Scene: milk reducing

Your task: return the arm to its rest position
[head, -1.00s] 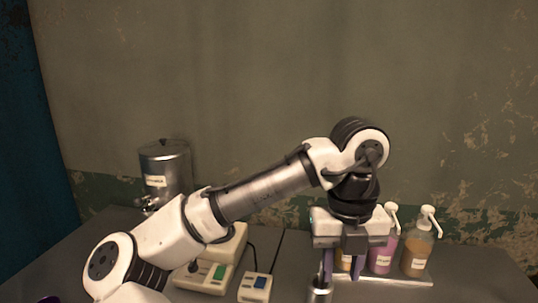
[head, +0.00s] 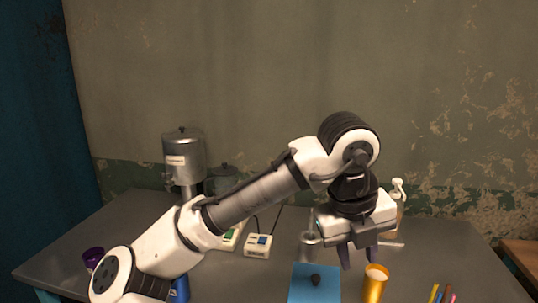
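My arm reaches from the lower left across the middle of the head view, bent at the elbow. My gripper (head: 357,262) hangs at the right, its two dark purple fingers pointing down with a gap between them. It is open, and nothing shows between the fingers. It appears in front of the pump bottles and just above an orange cup (head: 375,284) with pale contents. I cannot tell the exact height between them.
A metal cylinder (head: 310,246) and a blue mat (head: 314,290) with a dark knob lie left of the gripper. A button box (head: 258,246), metal dispenser (head: 184,160), purple cup (head: 93,258), blue cup (head: 180,290), pump bottle (head: 398,190) and coloured sticks (head: 440,294) share the grey table (head: 60,250).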

